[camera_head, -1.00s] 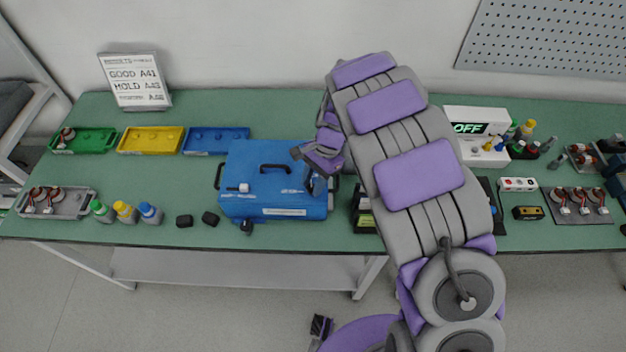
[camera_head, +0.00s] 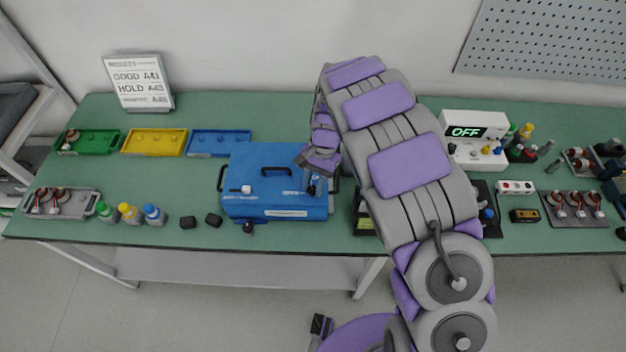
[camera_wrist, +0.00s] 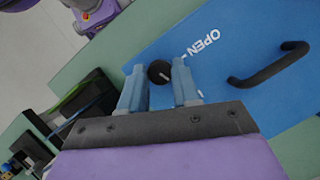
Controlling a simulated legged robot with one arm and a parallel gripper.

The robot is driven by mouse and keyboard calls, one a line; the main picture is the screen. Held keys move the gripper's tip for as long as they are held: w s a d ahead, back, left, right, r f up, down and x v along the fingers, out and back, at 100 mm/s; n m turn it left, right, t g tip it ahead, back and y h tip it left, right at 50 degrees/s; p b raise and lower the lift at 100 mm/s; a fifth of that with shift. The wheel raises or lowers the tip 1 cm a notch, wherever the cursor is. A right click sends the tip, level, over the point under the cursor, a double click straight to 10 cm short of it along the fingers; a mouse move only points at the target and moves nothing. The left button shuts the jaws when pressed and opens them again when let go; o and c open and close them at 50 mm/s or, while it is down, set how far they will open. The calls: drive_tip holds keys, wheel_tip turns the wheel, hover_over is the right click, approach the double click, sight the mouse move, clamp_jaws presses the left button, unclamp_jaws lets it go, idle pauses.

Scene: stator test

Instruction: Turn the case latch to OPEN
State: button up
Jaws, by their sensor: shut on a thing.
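The blue case (camera_head: 262,205) lies closed on the bench, with a black handle (camera_head: 274,171) on its lid. In the wrist view, the round black latch knob (camera_wrist: 159,72) sits on the blue lid (camera_wrist: 235,25) near its edge, between my two fingertips. My gripper (camera_wrist: 158,67) is shut on this knob. White lettering reading OPEN (camera_wrist: 201,45) stands close to the knob. In the head view, my gripper (camera_head: 315,185) is over the right part of the case, and the knob is hidden by it. The knob's exact turn angle is hard to tell.
Green (camera_head: 93,143), yellow (camera_head: 155,143) and blue (camera_head: 220,144) trays stand at the back left. Several capped bottles (camera_head: 130,213) and two small black blocks (camera_head: 188,222) are left of the case. A white unit with an OFF display (camera_head: 470,125) stands to the right.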

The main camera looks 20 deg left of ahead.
drive_tip(key=n+h+p, duration=0.1)
drive_tip(key=n, duration=0.2)
drive_tip(key=shift+a+r, duration=0.1)
drive_tip(key=shift+r, duration=0.05)
drive_tip(key=n+h+p, duration=0.1)
drive_tip(key=n, duration=0.1)
drive_tip(key=n+h+p, duration=0.1)
drive_tip(key=n+p, duration=0.1)
drive_tip(key=n, duration=0.1)
drive_tip(key=shift+a, duration=0.2)
drive_tip(key=n+p, duration=0.1)
drive_tip(key=n, duration=0.1)
drive_tip(key=n+t+h+p, duration=0.1)
drive_tip(key=n, duration=0.1)
drive_tip(key=n+p, duration=0.1)
drive_tip(key=n, duration=0.1)
drive_tip(key=shift+s+a+t+h, duration=0.15)
drive_tip(key=shift+s+t+h, duration=0.1)
drive_tip(key=shift+t+h, duration=0.15)
drive_tip(key=shift+p, duration=0.35)
drive_tip(key=o, duration=1.1)
drive_tip(key=shift+c, duration=0.2)
drive_tip(key=v, duration=1.7)
drive_tip(key=shift+a, duration=0.2)
drive_tip(key=shift+s, duration=0.15)
